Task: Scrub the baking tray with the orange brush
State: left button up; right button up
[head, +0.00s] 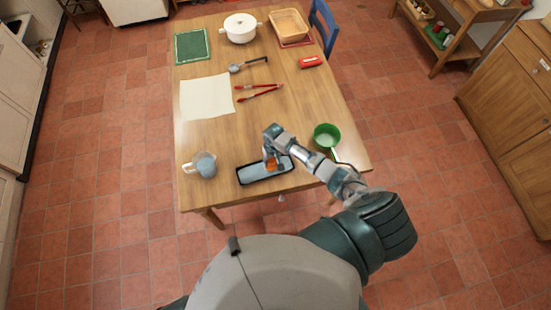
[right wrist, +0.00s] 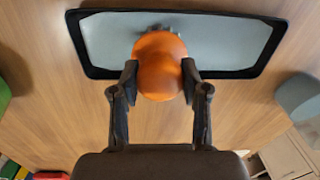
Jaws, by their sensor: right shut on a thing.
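The baking tray (head: 251,174) is dark-rimmed with a pale grey inside. It lies near the front edge of the wooden table, and it fills the top of the right wrist view (right wrist: 100,44). My right gripper (head: 272,158) is over the tray's right half. In the right wrist view my right gripper (right wrist: 158,82) is shut on the orange brush (right wrist: 160,65), with one finger on each side of its round handle. Dark bristles show at the brush's far side, over the tray's inside. I cannot tell whether they touch it. My left gripper is not in view.
A clear jug (head: 205,165) stands left of the tray and a green saucepan (head: 327,137) to its right. A white pot (head: 240,29) stands at the far end.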

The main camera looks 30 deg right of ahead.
jog(key=shift+w+a, duration=0.2)
jog(key=shift+a, duration=1.05)
jog(key=shift+w+a, duration=0.2)
jog(key=shift+a, duration=1)
jog(key=shift+w+a, duration=0.2)
jog(key=shift+a, duration=1.05)
jog(key=shift+w+a, duration=0.15)
jog(key=shift+a, duration=1.8)
notch_tip(320, 180, up, 8)
jog(key=shift+d, duration=0.1)
